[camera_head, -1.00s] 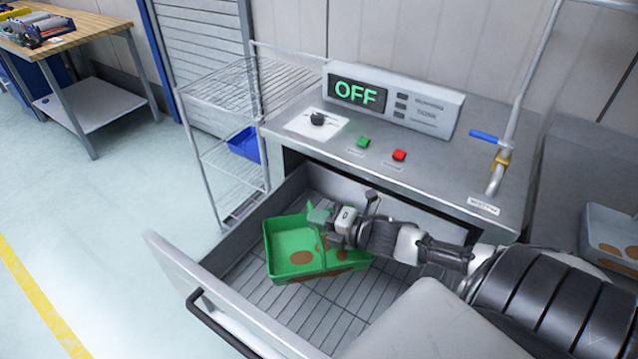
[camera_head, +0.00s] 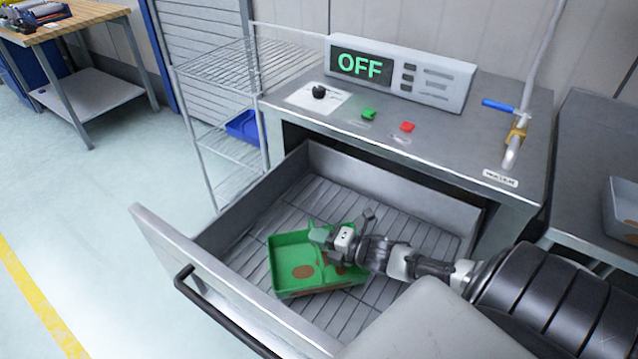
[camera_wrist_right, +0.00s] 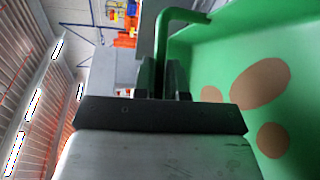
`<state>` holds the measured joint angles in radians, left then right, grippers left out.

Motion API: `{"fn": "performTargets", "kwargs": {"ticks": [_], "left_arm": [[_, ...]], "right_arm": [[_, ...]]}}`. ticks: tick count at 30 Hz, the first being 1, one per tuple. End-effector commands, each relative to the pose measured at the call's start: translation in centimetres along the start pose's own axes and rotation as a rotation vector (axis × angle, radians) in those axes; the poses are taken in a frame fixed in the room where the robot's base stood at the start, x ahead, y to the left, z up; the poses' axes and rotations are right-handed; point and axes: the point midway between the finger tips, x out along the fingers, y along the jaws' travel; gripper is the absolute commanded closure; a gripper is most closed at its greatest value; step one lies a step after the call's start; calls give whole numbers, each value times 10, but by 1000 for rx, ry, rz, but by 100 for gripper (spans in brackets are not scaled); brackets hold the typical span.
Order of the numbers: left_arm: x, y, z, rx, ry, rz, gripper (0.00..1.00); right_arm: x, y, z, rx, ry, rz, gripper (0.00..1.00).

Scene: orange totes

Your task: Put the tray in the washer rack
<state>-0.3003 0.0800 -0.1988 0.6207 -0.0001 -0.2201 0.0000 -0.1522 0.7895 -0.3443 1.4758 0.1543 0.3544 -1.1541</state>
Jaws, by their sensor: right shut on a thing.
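The green tray (camera_head: 290,252) with brown stains is inside the open washer drawer, over the slatted rack (camera_head: 345,205). I cannot tell whether its bottom touches the slats. My right gripper (camera_head: 322,238) is at the tray's far right side. In the right wrist view, the gripper (camera_wrist_right: 172,80) is shut on the tray's green handle (camera_wrist_right: 162,45), and the stained green tray wall (camera_wrist_right: 225,75) fills the right side. My arm hides part of the tray's right side. My left gripper is not in view.
The washer's panel (camera_head: 400,75) reads OFF, with a green button (camera_head: 368,113) and a red button (camera_head: 407,127) below. A blue lever (camera_head: 498,105) is at the right. A wire shelf (camera_head: 225,75) holds a blue bin (camera_head: 243,126). The drawer front (camera_head: 220,275) bounds the rack.

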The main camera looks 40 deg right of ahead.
Motion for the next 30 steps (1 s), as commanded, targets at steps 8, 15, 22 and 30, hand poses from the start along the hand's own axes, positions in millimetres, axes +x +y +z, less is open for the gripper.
{"fn": "performTargets", "kwargs": {"ticks": [8,15,22,30], "left_arm": [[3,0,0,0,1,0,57],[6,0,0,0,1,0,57],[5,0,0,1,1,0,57],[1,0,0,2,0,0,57]], "right_arm": [[3,-15,-2,-1,0,3,100],[4,-19,-2,-1,-1,2,100],[3,-18,-2,-1,0,1,62],[2,-14,-1,-1,0,1,62]]}}
